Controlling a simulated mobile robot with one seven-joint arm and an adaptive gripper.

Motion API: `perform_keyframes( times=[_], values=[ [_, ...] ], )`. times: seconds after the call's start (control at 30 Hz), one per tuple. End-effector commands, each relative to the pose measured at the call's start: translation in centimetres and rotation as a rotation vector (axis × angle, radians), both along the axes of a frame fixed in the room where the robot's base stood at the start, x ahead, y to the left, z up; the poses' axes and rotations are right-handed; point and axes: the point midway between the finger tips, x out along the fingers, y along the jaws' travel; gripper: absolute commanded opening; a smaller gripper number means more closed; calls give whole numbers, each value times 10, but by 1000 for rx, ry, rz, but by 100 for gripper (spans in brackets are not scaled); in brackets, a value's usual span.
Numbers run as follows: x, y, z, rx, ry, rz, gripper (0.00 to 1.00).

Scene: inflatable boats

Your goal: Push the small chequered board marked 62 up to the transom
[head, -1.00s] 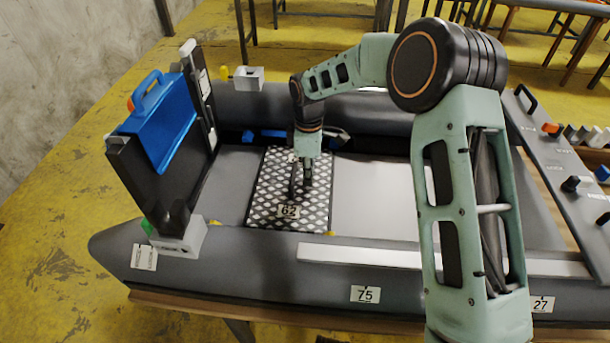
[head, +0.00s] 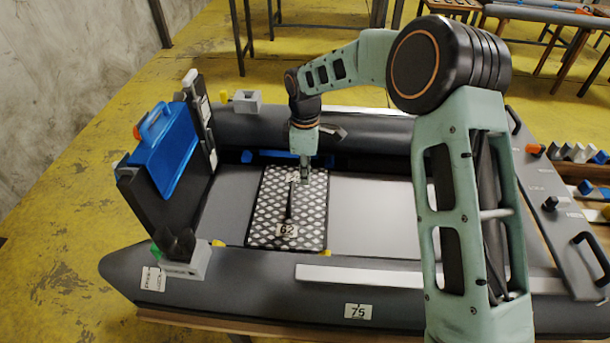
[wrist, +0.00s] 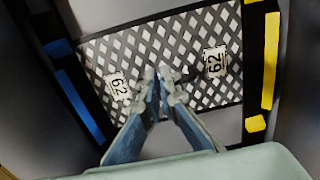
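The chequered board (head: 265,212), black and white with 62 labels and a dark raised handle (head: 289,203), lies flat on the boat floor. The black transom (head: 160,205) stands upright at the left, with a strip of bare grey floor between it and the board. My gripper (head: 304,180) points down over the far right part of the board. In the wrist view the fingertips (wrist: 161,82) are close together with nothing seen between them, over the chequered board (wrist: 150,45) between its two labels. Whether they touch it cannot be told.
Dark tubes (head: 240,278) run along the near and far sides of the boat. Blue (head: 275,155) and yellow pieces lie along the floor's edges. A blue panel (head: 165,150) hangs on the transom. Grey floor (head: 370,215) right of the board is clear.

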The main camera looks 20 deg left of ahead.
Motion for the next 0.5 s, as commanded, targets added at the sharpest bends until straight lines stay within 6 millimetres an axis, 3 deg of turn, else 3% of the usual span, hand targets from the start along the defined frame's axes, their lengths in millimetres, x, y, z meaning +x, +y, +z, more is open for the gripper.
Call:
perform_keyframes(
  times=[0.33, 0.5],
  values=[
    [2, -10, -4, 0, 1, 0, 3],
    [2, -10, -16, -1, 1, 0, 3]
  ],
)
